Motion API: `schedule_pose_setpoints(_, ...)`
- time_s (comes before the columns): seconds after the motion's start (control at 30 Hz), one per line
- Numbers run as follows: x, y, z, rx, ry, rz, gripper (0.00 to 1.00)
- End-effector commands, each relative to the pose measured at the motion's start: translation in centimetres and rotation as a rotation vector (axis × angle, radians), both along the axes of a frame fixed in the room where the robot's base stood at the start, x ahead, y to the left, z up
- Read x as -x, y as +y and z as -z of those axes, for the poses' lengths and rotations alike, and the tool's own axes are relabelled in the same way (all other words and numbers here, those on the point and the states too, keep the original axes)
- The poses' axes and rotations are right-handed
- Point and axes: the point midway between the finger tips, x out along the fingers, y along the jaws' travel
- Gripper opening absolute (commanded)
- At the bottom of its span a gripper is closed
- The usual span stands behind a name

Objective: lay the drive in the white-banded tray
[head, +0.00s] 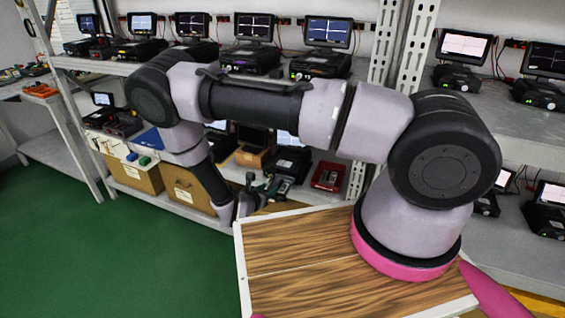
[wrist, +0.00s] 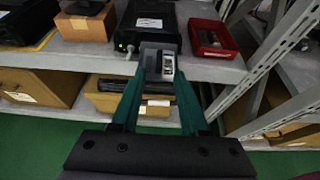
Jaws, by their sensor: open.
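My gripper (wrist: 157,78) is open in the wrist view, its two teal fingers reaching toward the shelf. A small grey drive (wrist: 163,66) with a pale label shows between and just beyond the fingertips, at the shelf's front edge; I cannot tell whether a finger touches it. In the head view my gripper (head: 268,185) is low at the lower shelf, and the drive (head: 284,188) is hard to make out beside it. A red tray (wrist: 196,50) lies right of the drive, also in the head view (head: 318,183). I cannot make out a white band on any tray.
A black box with a green light (wrist: 126,46) stands right behind the drive. A cardboard box (wrist: 82,30) is to its left. Cartons (wrist: 105,103) sit below the shelf. A metal upright (wrist: 270,55) stands right of the red tray. A blue container (head: 148,138) is farther left.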

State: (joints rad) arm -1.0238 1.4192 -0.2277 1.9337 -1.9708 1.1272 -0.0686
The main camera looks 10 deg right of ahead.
Motion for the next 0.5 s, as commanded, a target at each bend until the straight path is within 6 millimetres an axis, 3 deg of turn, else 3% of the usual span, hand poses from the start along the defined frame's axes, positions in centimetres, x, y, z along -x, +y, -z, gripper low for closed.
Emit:
schedule_pose_setpoints(0.17, 0.1, 0.0, -0.1, -0.001, -0.001, 0.003, 0.44)
schedule_pose_setpoints(0.27, -0.3, 0.0, -1.2, -0.023, -0.015, 0.036, 0.44)
schedule_pose_setpoints(0.37, -1.1, -0.6, -4.1, -0.086, -0.052, 0.137, 0.44)
schedule_pose_setpoints(0.5, -2.0, -2.4, -10.7, -0.232, -0.133, 0.377, 0.44)
